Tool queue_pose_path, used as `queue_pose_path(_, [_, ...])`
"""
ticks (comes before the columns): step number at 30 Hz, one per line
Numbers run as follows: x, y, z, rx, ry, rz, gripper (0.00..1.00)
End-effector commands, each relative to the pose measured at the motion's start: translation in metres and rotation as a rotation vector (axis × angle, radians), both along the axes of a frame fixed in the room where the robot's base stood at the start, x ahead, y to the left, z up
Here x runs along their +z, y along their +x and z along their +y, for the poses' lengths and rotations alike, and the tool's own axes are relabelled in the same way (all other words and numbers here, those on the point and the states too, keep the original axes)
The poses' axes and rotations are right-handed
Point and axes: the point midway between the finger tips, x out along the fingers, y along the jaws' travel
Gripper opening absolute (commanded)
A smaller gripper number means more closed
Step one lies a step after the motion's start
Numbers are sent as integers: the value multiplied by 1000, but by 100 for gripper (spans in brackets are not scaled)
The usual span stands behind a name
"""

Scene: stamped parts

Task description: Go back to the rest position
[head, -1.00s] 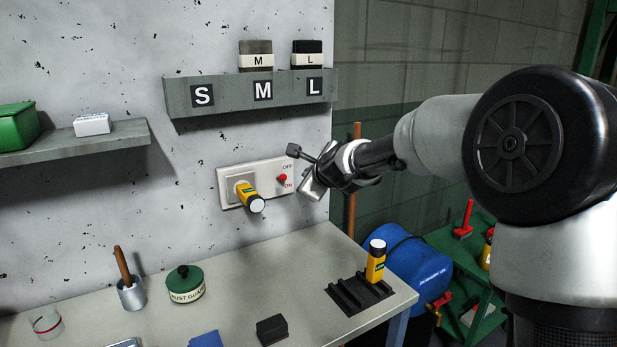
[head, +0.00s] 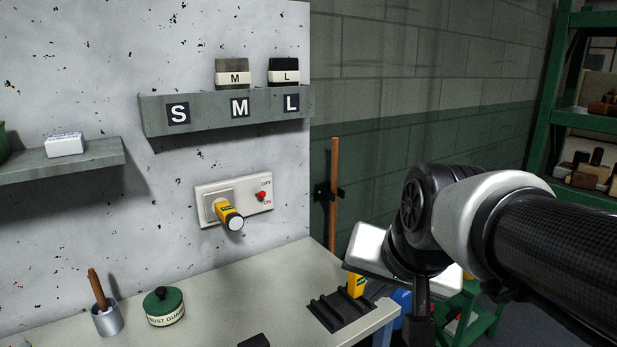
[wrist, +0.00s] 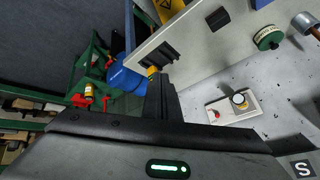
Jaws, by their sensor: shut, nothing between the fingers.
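My gripper (wrist: 158,80) is shut and empty in the wrist view, its dark fingers together. In the head view my arm's end hangs over the right end of the workbench, apart from the wall, and its fingertips cannot be made out. The wall panel (head: 258,190) carries a yellow torch-like tool (head: 227,213) plugged in at its left and a red switch (head: 261,195) between OFF and ON. The panel also shows in the wrist view (wrist: 219,105).
The workbench (head: 240,285) holds a black rack (head: 335,312) with a yellow tool (head: 356,285), partly hidden by my arm. A green-lidded tin (head: 164,307) and a grey cup (head: 107,320) stand left. The labelled shelf (head: 212,112) holds two blocks. Green shelving (head: 548,100) stands right.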

Motion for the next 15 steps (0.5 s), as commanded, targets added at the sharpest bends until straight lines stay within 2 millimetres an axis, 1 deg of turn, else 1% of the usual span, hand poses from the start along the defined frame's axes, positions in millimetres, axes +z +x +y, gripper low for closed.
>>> queue_pose_path(1, [-3,-18,-8,40,-44,12,0])
queue_pose_path(3, [-11,-42,-19,101,-106,38,0])
queue_pose_path(8, [-30,-92,-40,235,-224,100,0])
queue_pose_path(10, [-6,-93,-41,245,-232,107,0])
queue_pose_path(15, [30,-92,-41,241,-230,107,0])
